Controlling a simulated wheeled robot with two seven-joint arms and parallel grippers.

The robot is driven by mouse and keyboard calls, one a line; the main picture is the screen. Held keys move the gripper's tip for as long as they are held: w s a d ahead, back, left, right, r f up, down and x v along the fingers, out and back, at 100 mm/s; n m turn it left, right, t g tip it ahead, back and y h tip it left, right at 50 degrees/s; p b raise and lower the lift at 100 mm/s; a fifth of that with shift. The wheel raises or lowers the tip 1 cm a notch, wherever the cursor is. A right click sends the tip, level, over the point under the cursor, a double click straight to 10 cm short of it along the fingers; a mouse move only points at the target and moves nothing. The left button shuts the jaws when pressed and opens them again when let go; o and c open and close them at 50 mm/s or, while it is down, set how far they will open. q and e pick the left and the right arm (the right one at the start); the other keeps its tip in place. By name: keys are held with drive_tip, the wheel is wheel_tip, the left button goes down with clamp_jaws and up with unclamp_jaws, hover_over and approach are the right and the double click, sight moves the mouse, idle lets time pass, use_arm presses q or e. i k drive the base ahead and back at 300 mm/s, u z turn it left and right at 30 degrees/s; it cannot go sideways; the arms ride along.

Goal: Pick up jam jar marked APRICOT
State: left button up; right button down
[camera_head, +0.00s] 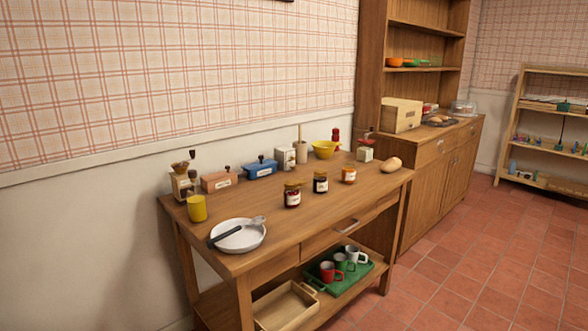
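Three jam jars stand upright on the wooden table (272,262). One jar holds orange contents with a white label and a reddish-brown lid (349,175); its label is too small to read. A dark jar (320,183) stands to its left in the middle. A dark red jar (292,195) stands further left and nearer. Neither of my grippers shows in the head view.
A white pan (250,238) and yellow cup (197,208) are at the table's left. A bread roll (391,165) lies right of the orange jar. Boxes, a yellow bowl (323,149) and a grinder line the back. The shelf below holds a green tray (337,288) with mugs.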

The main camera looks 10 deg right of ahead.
sight(348, 170)
drive_tip(key=z, duration=0.55)
drive_tip(key=k, duration=1.3)
drive_tip(key=z, duration=1.1)
drive_tip(key=i, duration=2)
drive_tip(key=u, duration=0.7)
drive_tip(key=i, duration=1.2)
drive_tip(key=u, duration=1.15)
